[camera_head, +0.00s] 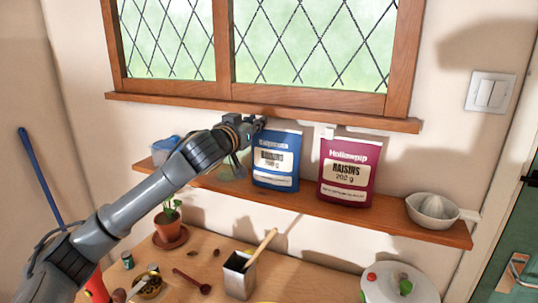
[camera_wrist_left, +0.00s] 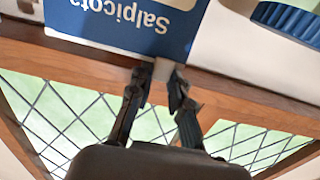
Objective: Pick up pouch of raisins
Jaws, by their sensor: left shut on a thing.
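A blue pouch (camera_head: 276,172) marked "200 g" stands upright at the wall shelf; its brand shows upside down as "Salpicota" in the left wrist view (camera_wrist_left: 120,22). The main word on its label is hard to read. A magenta pouch (camera_head: 346,172) to its right reads "Hollowpip RAISINS 200 g" and has a pale tab on top. My left gripper (camera_head: 258,125) is at the top left of the blue pouch. In the left wrist view its fingertips (camera_wrist_left: 163,85) are closed on the blue pouch's pale top tab. I cannot tell whether the pouch touches the shelf. My right gripper is out of view.
The wooden shelf (camera_head: 400,222) also holds a blue-lidded container (camera_head: 165,147) and a white juicer (camera_head: 432,208). A leaded window (camera_head: 310,45) with a projecting sill (camera_head: 330,117) is just above. Below is a worktop with a potted plant (camera_head: 169,222) and a metal utensil holder (camera_head: 238,275).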

